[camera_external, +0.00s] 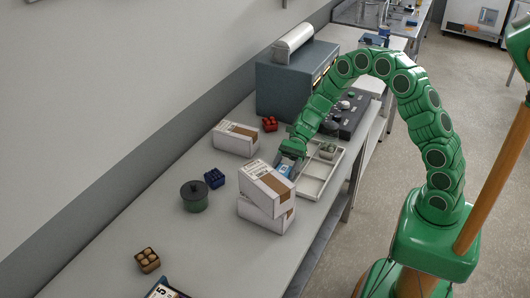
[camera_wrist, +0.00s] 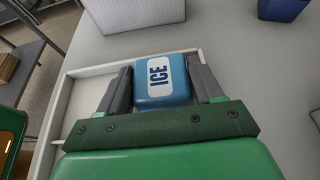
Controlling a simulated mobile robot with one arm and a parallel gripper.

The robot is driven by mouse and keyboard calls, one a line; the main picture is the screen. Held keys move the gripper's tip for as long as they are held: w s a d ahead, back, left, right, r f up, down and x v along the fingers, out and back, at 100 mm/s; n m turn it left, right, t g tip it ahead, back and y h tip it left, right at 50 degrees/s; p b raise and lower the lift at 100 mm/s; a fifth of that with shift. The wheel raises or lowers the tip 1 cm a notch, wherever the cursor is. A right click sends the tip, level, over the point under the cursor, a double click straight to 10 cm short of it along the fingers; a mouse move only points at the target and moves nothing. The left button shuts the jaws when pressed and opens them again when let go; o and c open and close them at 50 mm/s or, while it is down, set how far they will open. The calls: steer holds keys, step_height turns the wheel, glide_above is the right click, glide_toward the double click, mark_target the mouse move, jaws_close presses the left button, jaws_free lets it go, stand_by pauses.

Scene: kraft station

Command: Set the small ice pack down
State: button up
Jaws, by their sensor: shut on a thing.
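The small ice pack (camera_wrist: 160,82) is a blue block with a white label reading ICE. My gripper (camera_wrist: 162,84) is shut on it, with one grey finger at each side. In the external view the ice pack (camera_external: 285,168) shows as a small blue patch below my gripper (camera_external: 289,161), just behind the stacked boxes. A white divided tray (camera_external: 312,185) lies beside and under my gripper; its rim (camera_wrist: 85,68) also shows in the wrist view. I cannot tell whether the pack touches the tray or the table.
Two stacked white boxes (camera_external: 266,190) stand close to my gripper. Another box (camera_external: 236,138), a red block (camera_external: 269,124), a dark blue block (camera_external: 214,178) and a dark green pot (camera_external: 194,197) stand on the table. A grey machine (camera_external: 280,85) is behind.

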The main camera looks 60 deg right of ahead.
steer(key=shift+f, duration=0.1)
steer(key=o, duration=1.1)
steer(key=shift+o, duration=0.2)
